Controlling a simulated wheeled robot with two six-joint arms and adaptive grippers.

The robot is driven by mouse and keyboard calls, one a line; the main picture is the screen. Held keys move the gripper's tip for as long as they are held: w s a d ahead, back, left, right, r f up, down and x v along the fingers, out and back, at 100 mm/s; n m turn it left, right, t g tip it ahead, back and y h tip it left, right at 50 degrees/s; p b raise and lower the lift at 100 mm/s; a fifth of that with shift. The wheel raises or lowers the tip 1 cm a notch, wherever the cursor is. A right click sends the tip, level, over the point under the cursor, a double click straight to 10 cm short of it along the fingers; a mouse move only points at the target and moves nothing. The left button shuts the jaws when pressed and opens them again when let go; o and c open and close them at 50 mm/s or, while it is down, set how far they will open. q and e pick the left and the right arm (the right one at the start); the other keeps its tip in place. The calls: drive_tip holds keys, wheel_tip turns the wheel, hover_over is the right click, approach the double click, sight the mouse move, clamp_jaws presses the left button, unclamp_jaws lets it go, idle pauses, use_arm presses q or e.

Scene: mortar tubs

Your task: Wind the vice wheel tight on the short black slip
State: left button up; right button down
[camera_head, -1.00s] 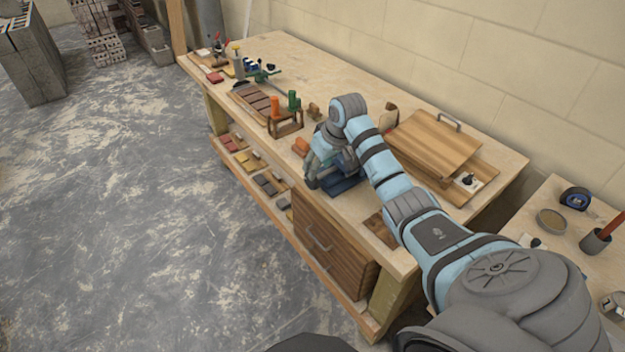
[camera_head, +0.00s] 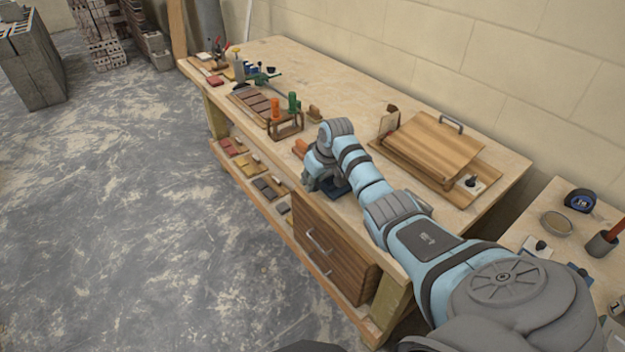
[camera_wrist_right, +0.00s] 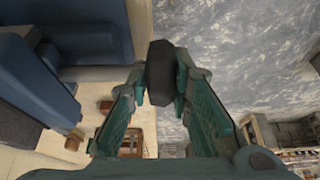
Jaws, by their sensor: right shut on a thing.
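The blue vice (camera_head: 338,187) sits at the front edge of the workbench, mostly hidden behind my right gripper (camera_head: 318,183) and wrist. In the right wrist view its blue body (camera_wrist_right: 45,75) fills the left side. There, my right gripper (camera_wrist_right: 161,85) is shut on the dark vice wheel (camera_wrist_right: 161,68), seen edge-on between the fingertips. A dark grey piece (camera_wrist_right: 16,125) shows beside the blue body; I cannot tell if it is the short black slip or part of the vice. My left gripper is not in view.
A wooden rack (camera_head: 286,127) with orange and green handles stands left of the vice. A slatted tray (camera_head: 258,104) lies beyond it. A wooden box with a handle (camera_head: 430,145) is behind my arm. Coloured slips lie on the lower shelf (camera_head: 247,170).

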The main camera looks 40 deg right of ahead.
drive_tip(key=t+p, duration=0.1)
drive_tip(key=p, duration=0.2)
drive_tip(key=shift+s+r+t, duration=0.15)
drive_tip(key=shift+s+t, duration=0.1)
drive_tip(key=shift+t, duration=0.15)
drive_tip(key=shift+t+p, duration=0.35)
drive_tip(key=shift+t, duration=0.45)
drive_tip(key=shift+f+t, duration=0.25)
drive_tip(key=shift+t, duration=0.15)
drive_tip(key=shift+s+f+t+b, duration=0.1)
drive_tip(key=shift+f+t+b, duration=0.1)
drive_tip(key=shift+t+b, duration=1.25)
drive_tip(key=shift+t, duration=0.15)
drive_tip(key=shift+s+r+t+b, duration=0.1)
drive_tip(key=shift+t+b, duration=0.3)
drive_tip(key=shift+b, duration=0.05)
